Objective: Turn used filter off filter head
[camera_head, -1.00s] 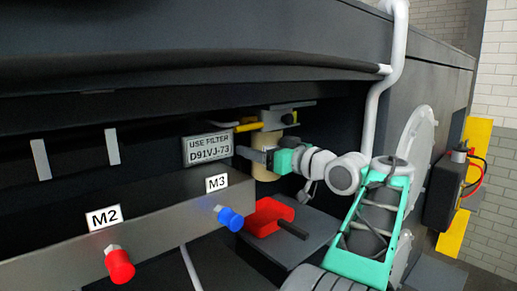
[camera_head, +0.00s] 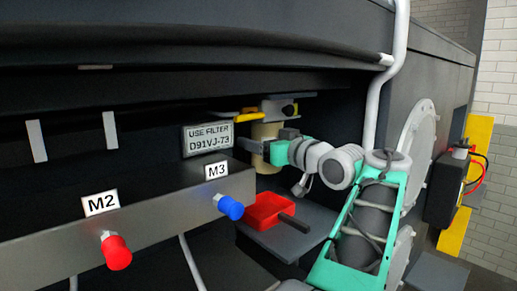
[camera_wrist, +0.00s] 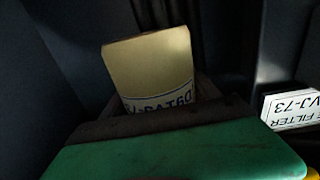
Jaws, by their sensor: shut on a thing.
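The used filter (camera_head: 266,131) is a beige cylinder hanging upright beneath the grey filter head (camera_head: 283,107) in the dark recess. In the head view its top meets the underside of the head, and I cannot see whether the thread is loose. My gripper (camera_head: 262,148) reaches in from the right and is shut around the filter's side. In the wrist view the filter (camera_wrist: 150,62) sits between the dark fingers of my gripper (camera_wrist: 158,98), with part of a printed band showing upside down. The fingers and my green gripper body hide the rest of it.
A yellow lever (camera_head: 236,117) sticks out left of the head. A "USE FILTER D91VJ-73" sign (camera_head: 208,138) is left of the filter. A red pan (camera_head: 268,208) sits below on a dark ledge. Blue (camera_head: 230,207) and red (camera_head: 116,252) knobs project from the front panel.

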